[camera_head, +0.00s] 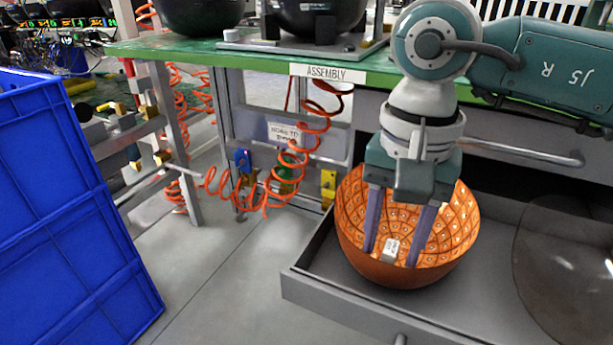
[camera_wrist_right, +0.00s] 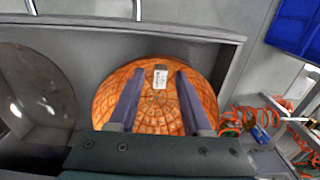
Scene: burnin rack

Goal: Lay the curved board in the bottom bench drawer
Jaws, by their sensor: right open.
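The curved board (camera_head: 459,235) is an orange bowl-shaped piece with a grid of small light squares inside and a white label. It sits hollow side up within the open grey bottom drawer (camera_head: 335,305), near its left end, and looks to rest on the floor. My right gripper (camera_head: 390,257) points down into the hollow, its two purple fingers spread apart on either side of the label. The right wrist view also shows the board (camera_wrist_right: 108,103) and the open fingers (camera_wrist_right: 158,75), with nothing clamped between them. My left gripper is not in view.
A dark translucent dome (camera_head: 565,255) lies in the drawer's right part. The green bench top (camera_head: 200,47) with an ASSEMBLY label is above. A blue crate (camera_head: 65,200) stands at the left. Orange coiled hoses (camera_head: 290,165) hang under the bench. Grey floor left of the drawer is clear.

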